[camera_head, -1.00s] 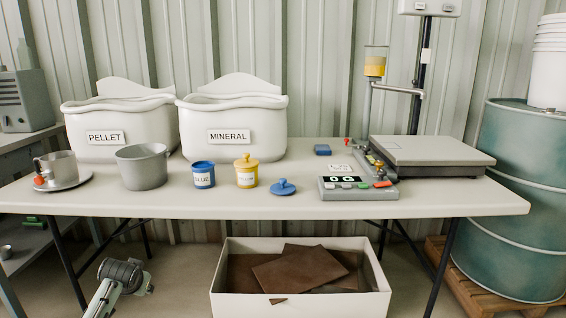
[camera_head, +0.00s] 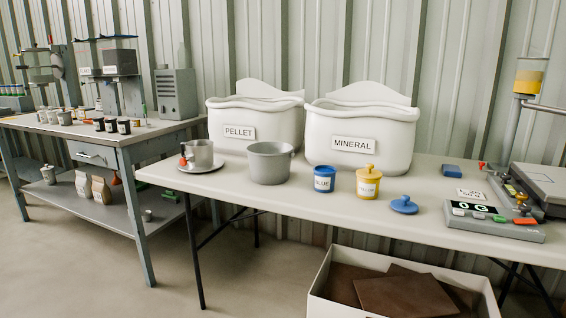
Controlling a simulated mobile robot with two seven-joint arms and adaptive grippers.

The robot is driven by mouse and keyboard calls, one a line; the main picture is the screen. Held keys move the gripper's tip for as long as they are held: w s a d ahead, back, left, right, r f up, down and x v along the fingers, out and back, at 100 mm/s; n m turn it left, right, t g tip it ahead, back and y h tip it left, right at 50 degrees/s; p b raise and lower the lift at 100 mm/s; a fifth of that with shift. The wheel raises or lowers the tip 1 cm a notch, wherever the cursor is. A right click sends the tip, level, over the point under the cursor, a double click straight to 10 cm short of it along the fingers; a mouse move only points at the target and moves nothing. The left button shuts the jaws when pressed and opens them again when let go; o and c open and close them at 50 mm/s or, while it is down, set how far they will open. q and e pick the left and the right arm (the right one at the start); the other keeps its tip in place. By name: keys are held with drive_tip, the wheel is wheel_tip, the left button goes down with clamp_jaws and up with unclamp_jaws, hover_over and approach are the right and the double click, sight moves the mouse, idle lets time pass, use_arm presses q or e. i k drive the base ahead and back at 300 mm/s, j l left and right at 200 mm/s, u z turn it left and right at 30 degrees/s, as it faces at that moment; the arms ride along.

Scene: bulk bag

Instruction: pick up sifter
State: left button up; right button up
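A silver metal cup (camera_head: 201,153) with a red-tipped handle on its left side looks like the sifter. It stands upright on a grey plate (camera_head: 214,167) near the left end of the white table. A larger grey pot (camera_head: 270,163) stands just to its right. Neither of my grippers shows in the head view.
The white table (camera_head: 300,205) also holds pellet (camera_head: 254,132) and mineral (camera_head: 361,144) bins, a blue cup (camera_head: 324,179), a yellow lidded jar (camera_head: 368,183), a blue lid (camera_head: 404,205) and a scale (camera_head: 494,222). A grey workbench (camera_head: 150,133) stands left; open floor lies before it.

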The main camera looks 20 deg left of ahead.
sight(200, 153)
drive_tip(key=u, duration=1.25)
drive_tip(key=i+j+z, duration=0.15)
